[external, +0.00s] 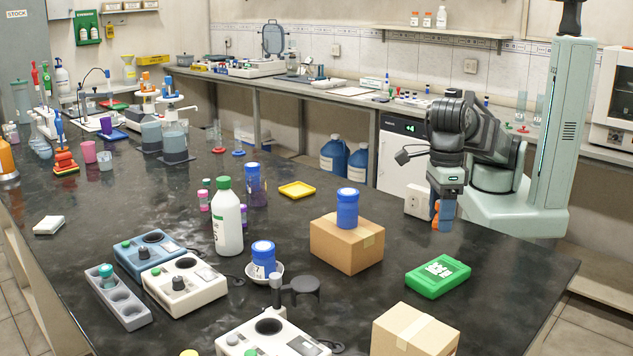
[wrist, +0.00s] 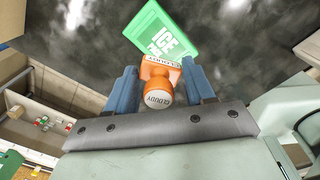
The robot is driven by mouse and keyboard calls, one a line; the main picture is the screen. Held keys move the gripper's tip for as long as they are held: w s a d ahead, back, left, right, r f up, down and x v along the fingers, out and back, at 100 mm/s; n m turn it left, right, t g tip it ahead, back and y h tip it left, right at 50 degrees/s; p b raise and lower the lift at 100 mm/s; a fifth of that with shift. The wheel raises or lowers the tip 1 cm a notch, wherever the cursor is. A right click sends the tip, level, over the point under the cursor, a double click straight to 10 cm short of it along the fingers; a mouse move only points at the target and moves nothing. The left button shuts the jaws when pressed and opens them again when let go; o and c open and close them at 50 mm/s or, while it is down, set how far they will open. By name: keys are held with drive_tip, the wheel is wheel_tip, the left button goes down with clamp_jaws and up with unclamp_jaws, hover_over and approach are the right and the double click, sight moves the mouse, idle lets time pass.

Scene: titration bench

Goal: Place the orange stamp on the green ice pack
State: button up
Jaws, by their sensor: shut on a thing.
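The orange stamp (wrist: 156,83) is between the two blue fingers of my gripper (wrist: 160,80) in the wrist view, with a white round label on its end. In the external view my gripper (external: 443,215) is shut on the orange stamp (external: 436,213) and holds it above the bench, apart from the ice pack. The green ice pack (external: 438,277) lies flat on the dark bench near its right edge, with white lettering on top. It also shows in the wrist view (wrist: 163,32), beyond the stamp.
A cardboard box (external: 347,243) with a blue-capped container (external: 347,208) on it stands left of the ice pack. Another cardboard box (external: 414,332) stands in front of it.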

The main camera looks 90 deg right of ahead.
sight(440, 271)
drive_tip(key=shift+s+a+f, duration=0.1)
drive_tip(key=shift+s+f, duration=0.15)
drive_tip(key=shift+f, duration=1.5)
drive_tip(key=shift+s+f, duration=0.2)
drive_tip(key=shift+f, duration=1.5)
drive_tip(key=shift+s+a+f, duration=0.1)
drive_tip(key=shift+s+f, duration=0.15)
drive_tip(key=shift+f, duration=1.5)
drive_tip(key=o, duration=1)
drive_tip(key=shift+f, duration=0.1)
drive_tip(key=shift+o, duration=0.2)
drive_tip(key=r, duration=1.2)
drive_tip(key=shift+d+r, duration=0.15)
drive_tip(key=shift+d, duration=0.2)
